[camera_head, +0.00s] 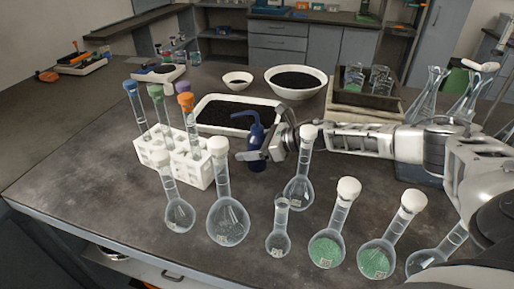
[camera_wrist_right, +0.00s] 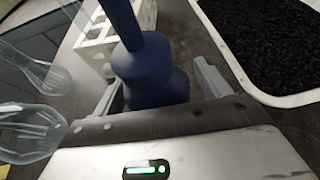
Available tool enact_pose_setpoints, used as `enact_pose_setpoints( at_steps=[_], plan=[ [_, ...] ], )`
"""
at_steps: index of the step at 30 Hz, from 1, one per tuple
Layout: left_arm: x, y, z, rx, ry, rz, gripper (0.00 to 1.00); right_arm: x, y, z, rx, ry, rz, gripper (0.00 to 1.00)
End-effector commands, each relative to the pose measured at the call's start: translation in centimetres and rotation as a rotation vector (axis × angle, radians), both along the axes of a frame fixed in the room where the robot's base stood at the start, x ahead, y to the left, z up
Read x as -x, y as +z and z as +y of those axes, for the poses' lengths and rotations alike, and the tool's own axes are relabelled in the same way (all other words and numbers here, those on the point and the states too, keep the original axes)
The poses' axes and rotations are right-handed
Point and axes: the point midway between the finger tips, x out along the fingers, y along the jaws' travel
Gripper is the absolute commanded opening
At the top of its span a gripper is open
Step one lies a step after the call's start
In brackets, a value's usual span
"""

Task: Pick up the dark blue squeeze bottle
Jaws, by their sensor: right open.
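The dark blue squeeze bottle (camera_head: 257,143) stands on the table behind a row of glass flasks, to the right of the white tube rack. In the right wrist view the bottle (camera_wrist_right: 150,72) rises between the two fingers of my right gripper (camera_wrist_right: 160,88). In the head view my right gripper (camera_head: 262,152) reaches in from the right, its fingers around the bottle. It is open, with a gap visible beside the bottle on its right side. The bottle's lower part is hidden by the gripper body in the wrist view. My left gripper is not in view.
The white tube rack (camera_head: 199,171) stands left of the bottle. A white tray of black granules (camera_head: 235,102) lies behind it. A stoppered flask (camera_head: 299,184) stands close by the right gripper, with several more flasks in front.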

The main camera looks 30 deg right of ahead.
Motion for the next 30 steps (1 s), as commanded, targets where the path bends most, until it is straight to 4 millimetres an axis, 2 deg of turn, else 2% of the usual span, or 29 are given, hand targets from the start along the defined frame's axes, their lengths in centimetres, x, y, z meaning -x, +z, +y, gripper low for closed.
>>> enact_pose_setpoints(
  at_steps=[2,6,20,26,30],
  plan=[
    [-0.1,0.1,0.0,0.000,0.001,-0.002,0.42,0.0,0.0,0.0,0.000,0.000,0.000,0.75],
    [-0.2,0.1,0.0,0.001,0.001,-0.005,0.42,0.0,0.0,0.0,0.000,0.000,0.000,0.44],
    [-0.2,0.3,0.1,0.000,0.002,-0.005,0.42,0.0,0.6,-0.1,0.000,-0.001,-0.002,0.44],
    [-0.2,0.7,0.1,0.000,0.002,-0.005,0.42,0.0,2.9,-0.1,0.001,-0.001,-0.005,0.44],
    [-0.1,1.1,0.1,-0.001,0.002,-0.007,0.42,0.0,6.2,-0.1,0.001,0.001,-0.007,0.44]
  ],
)
